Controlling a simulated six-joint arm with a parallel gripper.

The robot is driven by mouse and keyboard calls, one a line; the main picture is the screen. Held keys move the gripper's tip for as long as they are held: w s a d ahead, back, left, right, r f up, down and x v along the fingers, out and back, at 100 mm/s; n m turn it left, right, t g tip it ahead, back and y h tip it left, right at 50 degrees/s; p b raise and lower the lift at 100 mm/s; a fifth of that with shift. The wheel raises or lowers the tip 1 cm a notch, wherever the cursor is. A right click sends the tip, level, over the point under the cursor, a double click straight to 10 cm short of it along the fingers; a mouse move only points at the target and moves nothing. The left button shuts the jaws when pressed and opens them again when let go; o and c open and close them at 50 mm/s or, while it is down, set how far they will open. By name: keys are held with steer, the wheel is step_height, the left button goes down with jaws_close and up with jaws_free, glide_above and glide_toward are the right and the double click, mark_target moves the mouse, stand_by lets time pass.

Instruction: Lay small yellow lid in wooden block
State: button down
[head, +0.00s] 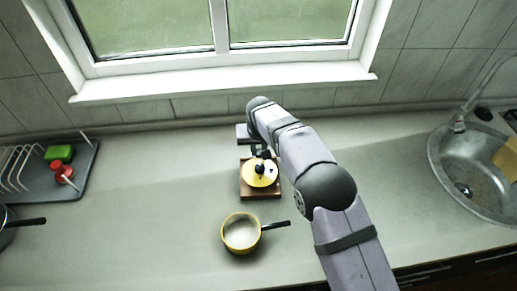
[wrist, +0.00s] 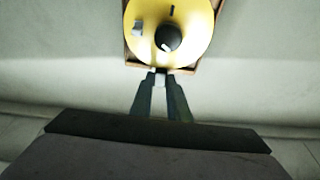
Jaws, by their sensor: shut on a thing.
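The small yellow lid (head: 257,180), with a round black knob, is over the wooden block (head: 261,194) in the head view. In the wrist view the lid (wrist: 150,50) fills the top middle, and brown edges of the block (wrist: 131,64) show around it. My gripper (head: 261,154) reaches in from the far side. In the wrist view its dark fingers (wrist: 160,76) are close together at the lid's near rim, shut on it. I cannot tell whether the lid rests on the block or hangs just above it.
A yellow saucepan (head: 241,233) with a dark handle stands in front of the block. A grey dish rack (head: 70,183) with a green sponge (head: 59,153) and red item (head: 62,172) is left. A sink (head: 468,175) is right. Counter left of the block is clear.

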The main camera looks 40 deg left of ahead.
steer(key=shift+f+b, duration=0.65)
steer(key=shift+f, duration=0.35)
stand_by(0.5)
steer(key=c, duration=1.6)
jaws_free()
steer(key=shift+d, duration=0.1)
steer(key=shift+b+v, duration=1.4)
steer(key=shift+v, duration=2.35)
